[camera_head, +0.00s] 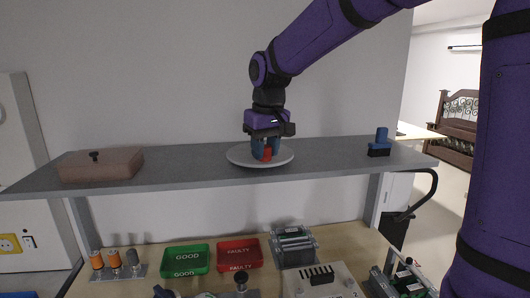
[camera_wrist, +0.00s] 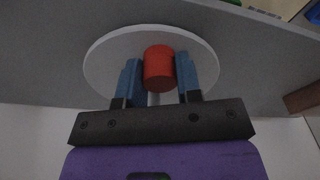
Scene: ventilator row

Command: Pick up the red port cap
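The red port cap (camera_head: 266,154) is a small red cylinder at the middle of a round pale plate (camera_head: 236,156) on the grey shelf. It also shows in the wrist view (camera_wrist: 159,69), upright between my fingertips. My gripper (camera_head: 265,149) reaches down over the plate, with one blue finger on each side of the cap. In the wrist view my gripper (camera_wrist: 159,72) has both fingers close against the cap's sides, with no clear gap, and looks shut on it. The cap looks to be at plate level; any small lift cannot be told.
A brown lidded box (camera_head: 101,165) stands at the shelf's left and a blue-and-black part (camera_head: 380,143) at its right. Below are a green GOOD tray (camera_head: 187,259), a red FAULTY tray (camera_head: 240,254) and several devices. The shelf is bare between box and plate.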

